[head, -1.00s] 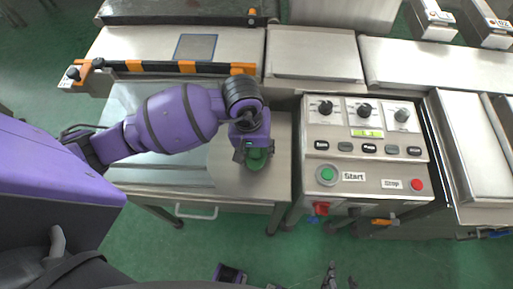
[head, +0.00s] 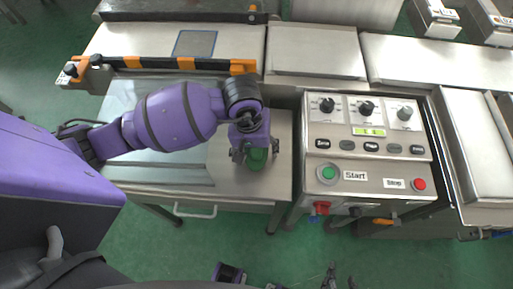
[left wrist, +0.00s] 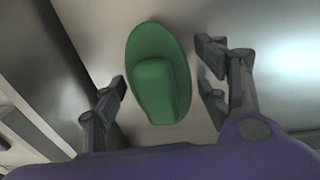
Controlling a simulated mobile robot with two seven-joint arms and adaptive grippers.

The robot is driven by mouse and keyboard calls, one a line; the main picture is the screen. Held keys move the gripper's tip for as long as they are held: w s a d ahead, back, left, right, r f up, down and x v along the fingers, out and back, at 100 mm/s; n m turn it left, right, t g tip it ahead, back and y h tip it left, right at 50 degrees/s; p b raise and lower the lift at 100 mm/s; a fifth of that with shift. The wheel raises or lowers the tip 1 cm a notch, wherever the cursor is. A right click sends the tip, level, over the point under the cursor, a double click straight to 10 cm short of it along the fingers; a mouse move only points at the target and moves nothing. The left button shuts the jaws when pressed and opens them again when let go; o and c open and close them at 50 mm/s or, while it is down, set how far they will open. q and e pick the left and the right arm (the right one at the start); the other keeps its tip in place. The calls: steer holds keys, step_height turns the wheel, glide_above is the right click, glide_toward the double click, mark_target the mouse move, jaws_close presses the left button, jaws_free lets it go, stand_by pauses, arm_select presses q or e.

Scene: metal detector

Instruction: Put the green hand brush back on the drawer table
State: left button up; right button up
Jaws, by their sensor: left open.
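The green hand brush (head: 256,160) lies on the right part of the drawer table (head: 226,176), which has a front handle. In the left wrist view the brush (left wrist: 160,85) shows as a green oval with a raised grip. My left gripper (head: 256,153) is over the brush, open, with its fingers on either side. The wrist view shows gaps between the fingers and the brush. Dark parts at the bottom edge of the head view seem to belong to my right gripper (head: 340,279); its opening is unclear.
A control panel (head: 365,160) with knobs, Start and Stop buttons stands right of the table. An orange-and-black striped bar (head: 160,65) runs behind the table. A metal conveyor surface lies beyond. The left part of the tabletop is bare.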

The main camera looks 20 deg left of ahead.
arm_select(q)
steer(key=shift+r, duration=0.1)
step_height(320, 180, up, 13)
steer(key=a+p, duration=0.1)
steer(key=shift+s, duration=0.4)
